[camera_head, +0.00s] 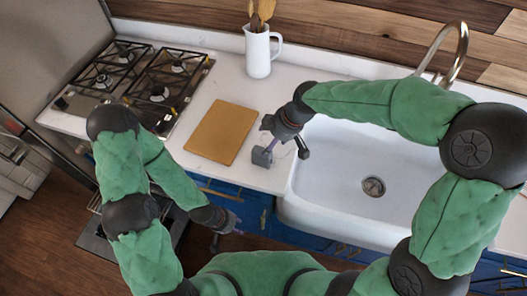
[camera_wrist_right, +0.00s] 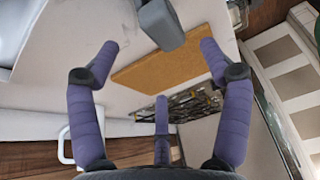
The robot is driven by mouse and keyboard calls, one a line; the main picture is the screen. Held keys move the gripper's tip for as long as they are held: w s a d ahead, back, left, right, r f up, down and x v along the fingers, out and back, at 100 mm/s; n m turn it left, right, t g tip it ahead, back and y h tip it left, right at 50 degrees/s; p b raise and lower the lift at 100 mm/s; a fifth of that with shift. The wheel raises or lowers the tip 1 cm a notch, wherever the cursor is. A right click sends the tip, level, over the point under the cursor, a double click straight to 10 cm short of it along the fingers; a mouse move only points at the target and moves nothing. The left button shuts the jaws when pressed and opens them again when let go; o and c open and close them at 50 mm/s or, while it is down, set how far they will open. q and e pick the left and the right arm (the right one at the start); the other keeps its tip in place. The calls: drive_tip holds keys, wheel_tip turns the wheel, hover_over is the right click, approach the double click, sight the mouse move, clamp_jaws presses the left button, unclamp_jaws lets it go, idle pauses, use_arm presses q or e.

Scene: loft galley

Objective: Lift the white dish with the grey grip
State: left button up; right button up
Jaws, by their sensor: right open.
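The grey grip (camera_head: 262,156) stands at the counter's front, between the cutting board and the sink. It also shows in the right wrist view (camera_wrist_right: 160,22), beyond the fingertips and cut by the top edge. The white dish is hard to tell from the white counter; only faint pale edges show beside the grip. My right gripper (camera_head: 285,150) is open, pointing down right beside the grip. In the right wrist view its fingers (camera_wrist_right: 158,62) are spread with nothing between them. My left gripper (camera_head: 225,228) hangs in front of the blue cabinets, away from the dish; its fingers are unclear.
A wooden cutting board (camera_head: 221,131) lies left of the grip. A gas hob (camera_head: 150,88) is farther left. A white jug (camera_head: 258,52) with wooden utensils stands at the back. The white sink (camera_head: 335,175) with a curved tap (camera_head: 460,50) is to the right.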

sight(263, 149)
drive_tip(key=x, duration=0.2)
drive_tip(key=shift+a+f, duration=0.15)
drive_tip(key=shift+f, duration=0.2)
drive_tip(key=shift+w+a+f, duration=0.1)
drive_tip(key=shift+w+f, duration=0.1)
drive_tip(key=shift+f, duration=0.3)
drive_tip(key=shift+s+a+f+b, duration=0.1)
drive_tip(key=shift+a+f+b, duration=0.05)
drive_tip(key=shift+f+b, duration=0.15)
drive_tip(key=b+x, duration=0.1)
drive_tip(key=x, duration=0.3)
drive_tip(key=shift+f, duration=0.15)
drive_tip(key=c, duration=1.3)
